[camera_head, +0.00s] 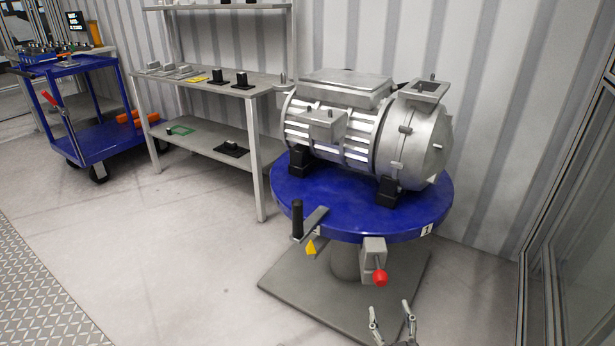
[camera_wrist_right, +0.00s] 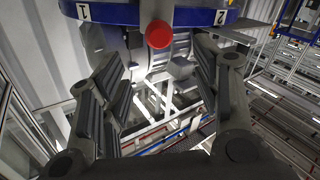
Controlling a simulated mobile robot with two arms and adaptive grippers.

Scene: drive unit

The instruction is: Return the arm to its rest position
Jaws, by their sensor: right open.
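My right gripper (camera_head: 392,322) is at the bottom edge of the head view, in front of and below the blue round table. Its two fingers are apart with nothing between them. In the right wrist view the open fingers (camera_wrist_right: 165,105) frame a gap, with the red knob (camera_wrist_right: 159,34) showing beyond it. In the head view the red knob (camera_head: 380,278) sits on a grey bracket at the table's front, apart from the gripper. My left gripper is not in view.
A silver drive unit (camera_head: 362,128) stands on the blue round table (camera_head: 345,214). A black-handled lever (camera_head: 297,220) sticks out at its front left. Grey shelves (camera_head: 205,140) and a blue cart (camera_head: 95,140) stand to the left. The floor (camera_head: 170,260) at left is clear.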

